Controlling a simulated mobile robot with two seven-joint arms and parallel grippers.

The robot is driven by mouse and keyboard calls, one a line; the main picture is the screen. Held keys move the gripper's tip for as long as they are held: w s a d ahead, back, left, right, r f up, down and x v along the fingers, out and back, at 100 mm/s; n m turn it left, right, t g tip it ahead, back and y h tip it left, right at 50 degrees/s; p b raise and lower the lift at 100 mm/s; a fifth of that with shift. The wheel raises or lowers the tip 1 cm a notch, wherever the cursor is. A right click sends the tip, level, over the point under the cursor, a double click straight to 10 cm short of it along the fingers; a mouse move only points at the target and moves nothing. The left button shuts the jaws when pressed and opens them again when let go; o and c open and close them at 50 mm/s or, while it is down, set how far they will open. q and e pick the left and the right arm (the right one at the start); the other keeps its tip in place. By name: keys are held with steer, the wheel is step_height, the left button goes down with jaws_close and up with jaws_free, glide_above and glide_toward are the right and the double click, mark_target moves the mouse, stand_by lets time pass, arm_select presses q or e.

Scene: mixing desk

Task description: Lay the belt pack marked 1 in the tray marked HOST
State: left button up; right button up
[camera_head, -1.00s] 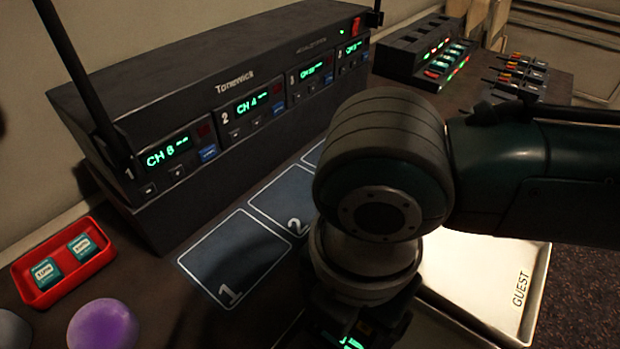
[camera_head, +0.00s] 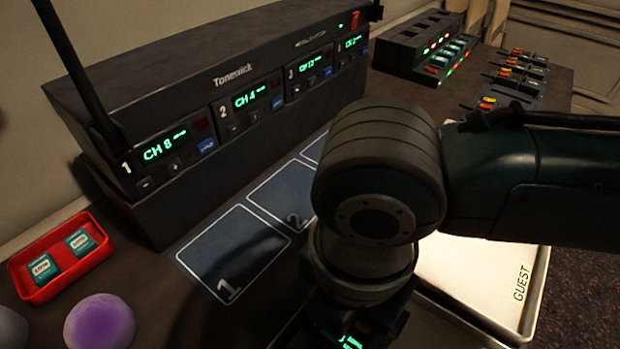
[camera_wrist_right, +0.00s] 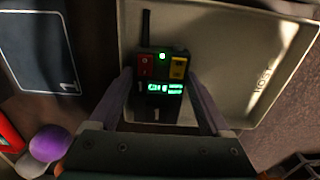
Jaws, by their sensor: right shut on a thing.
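The belt pack (camera_wrist_right: 158,88) is a dark box with a short antenna, a red and a yellow button, and a lit green display. My right gripper (camera_wrist_right: 160,76) is shut on its sides. In the head view my right arm hides most of the pack; a green-lit part of the pack (camera_head: 350,343) shows at the bottom edge. My left gripper is not in view.
A tray marked GUEST (camera_head: 480,270) lies to the right. The mat's outlined space 1 (camera_head: 235,250) is empty. The Tonewick base station (camera_head: 230,110) stands behind. A red tray (camera_head: 60,255) with small teal packs and a purple ball (camera_head: 100,322) are at left.

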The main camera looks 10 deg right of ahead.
stand_by(0.4)
steer(key=o, duration=1.3)
step_height(320, 180, up, 3)
steer(key=p, duration=0.3)
steer(key=shift+r+p, duration=2.1)
steer(key=shift+p, duration=0.45)
